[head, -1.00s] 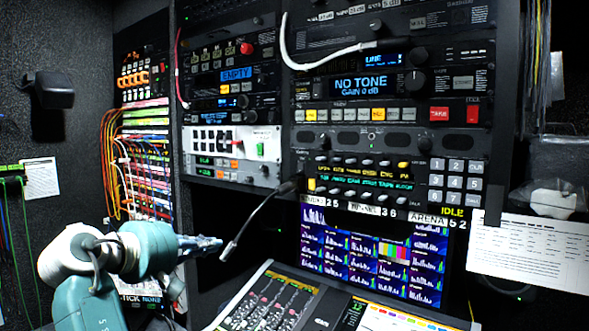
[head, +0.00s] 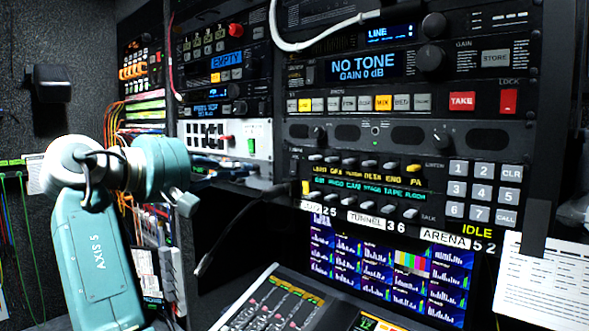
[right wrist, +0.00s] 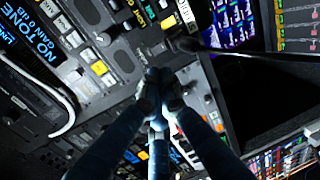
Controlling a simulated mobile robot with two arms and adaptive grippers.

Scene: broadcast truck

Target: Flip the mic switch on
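The intercom panel (head: 375,170) fills the middle of the rack, with rows of small levers and a number keypad. A small yellow lever (head: 306,187) stands at its lower left end; I cannot read a mic label there. A black gooseneck microphone (head: 228,232) bends down from this corner. My right arm stands at the left of the head view. Its dark gripper (head: 228,176) reaches toward the rack below the white panel, hard to make out. In the right wrist view the gripper's fingers (right wrist: 158,90) meet, empty, in front of the rack; contact cannot be judged. My left gripper is not seen.
A tone unit (head: 400,68) with a looped white cable (head: 318,40) sits above the intercom. A white panel (head: 228,140) is to its left. A monitor (head: 390,268) and a mixing desk (head: 275,300) are below. A paper sheet (head: 545,285) hangs at right.

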